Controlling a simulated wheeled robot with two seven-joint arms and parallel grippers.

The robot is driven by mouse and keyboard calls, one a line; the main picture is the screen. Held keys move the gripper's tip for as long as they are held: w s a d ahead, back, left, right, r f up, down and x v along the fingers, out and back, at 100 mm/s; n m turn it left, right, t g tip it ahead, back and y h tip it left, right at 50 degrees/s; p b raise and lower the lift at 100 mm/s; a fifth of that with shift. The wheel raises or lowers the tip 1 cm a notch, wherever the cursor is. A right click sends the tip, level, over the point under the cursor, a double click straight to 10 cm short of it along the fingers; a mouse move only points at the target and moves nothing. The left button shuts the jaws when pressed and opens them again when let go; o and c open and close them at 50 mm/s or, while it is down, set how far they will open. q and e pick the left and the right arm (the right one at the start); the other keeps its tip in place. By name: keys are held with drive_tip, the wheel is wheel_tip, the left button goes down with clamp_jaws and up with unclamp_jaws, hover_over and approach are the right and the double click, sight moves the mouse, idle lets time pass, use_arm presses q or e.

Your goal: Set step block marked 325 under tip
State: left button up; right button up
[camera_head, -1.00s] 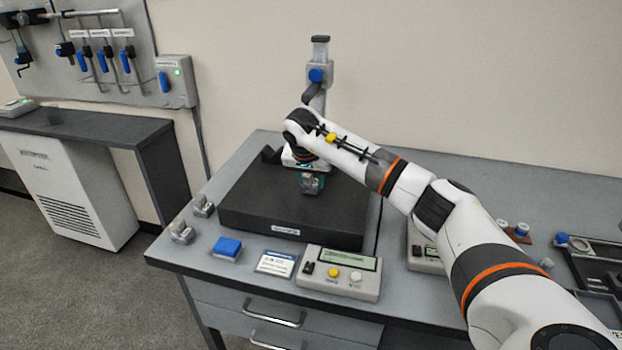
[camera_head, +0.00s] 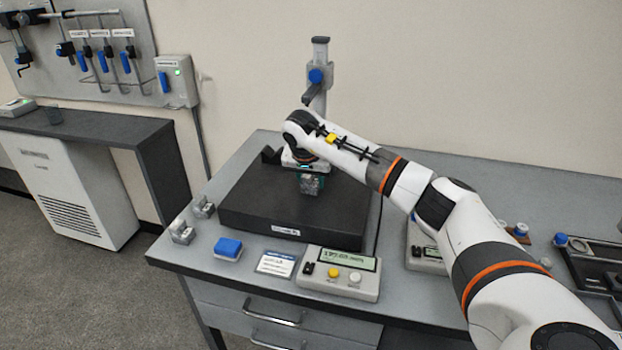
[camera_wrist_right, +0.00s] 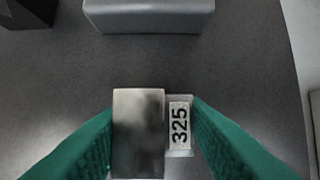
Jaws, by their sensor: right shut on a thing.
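The step block marked 325 (camera_wrist_right: 138,133) is a grey metal block in the right wrist view. Its white 325 label (camera_wrist_right: 180,125) faces the camera along the right side. My right gripper (camera_head: 311,186) is shut on it, with green finger pads on both sides. In the head view the gripper is low over the black granite plate (camera_head: 245,205); whether the block touches the plate is unclear. The gauge stand (camera_head: 319,50) rises behind my wrist, with a blue knob (camera_head: 316,75). The tip is hidden by my arm. My left gripper is not in view.
The stand's grey base (camera_wrist_right: 148,16) lies ahead of the block in the wrist view, with a gap between. A readout box (camera_head: 338,275), a card (camera_head: 276,263), a blue pad (camera_head: 228,248) and small metal blocks (camera_head: 181,231) sit around the plate.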

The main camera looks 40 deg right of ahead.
drive_tip(key=shift+f, duration=0.4)
idle(0.4)
drive_tip(key=o, duration=1.2)
drive_tip(key=shift+r, duration=0.1)
drive_tip(key=b+v, duration=0.1)
drive_tip(key=v, duration=1)
drive_tip(key=shift+s+a+r, duration=0.15)
drive_tip(key=shift+s+r, duration=0.05)
drive_tip(key=shift+r, duration=0.15)
